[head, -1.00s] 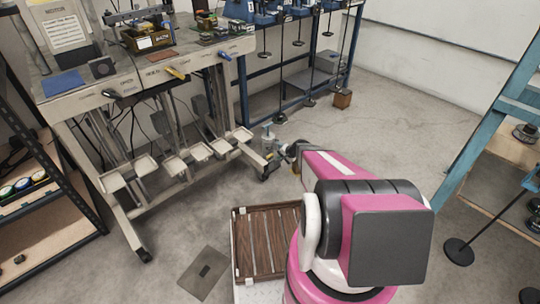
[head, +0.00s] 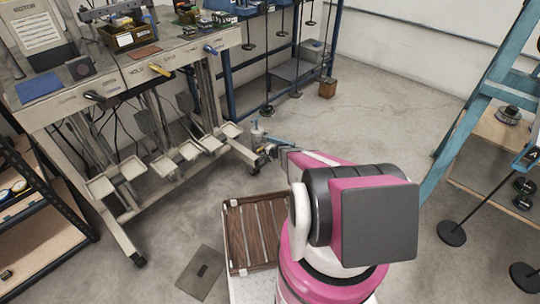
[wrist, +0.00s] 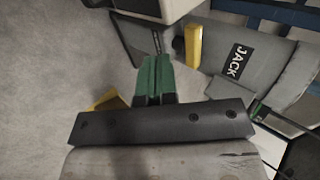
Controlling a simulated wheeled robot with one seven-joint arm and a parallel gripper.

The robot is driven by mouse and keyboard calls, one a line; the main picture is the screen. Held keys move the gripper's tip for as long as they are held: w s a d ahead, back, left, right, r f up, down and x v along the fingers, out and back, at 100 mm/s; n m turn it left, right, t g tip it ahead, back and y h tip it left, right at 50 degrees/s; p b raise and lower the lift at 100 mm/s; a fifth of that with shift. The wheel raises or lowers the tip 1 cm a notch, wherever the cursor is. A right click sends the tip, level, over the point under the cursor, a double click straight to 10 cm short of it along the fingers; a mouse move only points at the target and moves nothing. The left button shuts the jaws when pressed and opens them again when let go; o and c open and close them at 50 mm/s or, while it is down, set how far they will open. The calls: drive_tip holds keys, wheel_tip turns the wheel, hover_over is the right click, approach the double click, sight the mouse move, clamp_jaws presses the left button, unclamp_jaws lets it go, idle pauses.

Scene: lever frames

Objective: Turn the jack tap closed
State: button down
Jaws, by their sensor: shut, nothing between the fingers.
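In the wrist view a yellow lever (wrist: 194,45) sits beside a grey panel (wrist: 222,72) that carries a black JACK label (wrist: 237,61). My gripper (wrist: 153,72) has green fingertips, which are together and empty. They lie left of and below the yellow lever in the picture, with a visible gap between them. In the head view my gripper end (head: 268,152) is small and low near the bench's right foot, so its fingers are unclear. Another yellow lever (head: 160,70) shows on the bench's front edge; its label is too small to read.
The bench (head: 180,54) also has a black lever (head: 94,96) and a blue lever (head: 210,50). A slatted wooden crate (head: 230,235) lies beside my base. A blue ladder-like frame (head: 475,115) stands right. Open floor (head: 390,125) lies between.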

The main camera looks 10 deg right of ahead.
sight(258, 152)
drive_tip(key=shift+w+a+r, duration=0.1)
drive_tip(key=shift+w+a, duration=0.45)
drive_tip(key=shift+w, duration=0.2)
drive_tip(key=shift+w+a, duration=0.55)
drive_tip(key=shift+w, duration=0.2)
drive_tip(key=m+h, duration=0.1)
drive_tip(key=a+m+t+h, duration=0.1)
drive_tip(key=shift+m, duration=0.3)
drive_tip(key=shift+a, duration=0.2)
drive_tip(key=shift+d, duration=0.1)
drive_tip(key=shift+w+d, duration=0.15)
drive_tip(key=shift+d, duration=0.5)
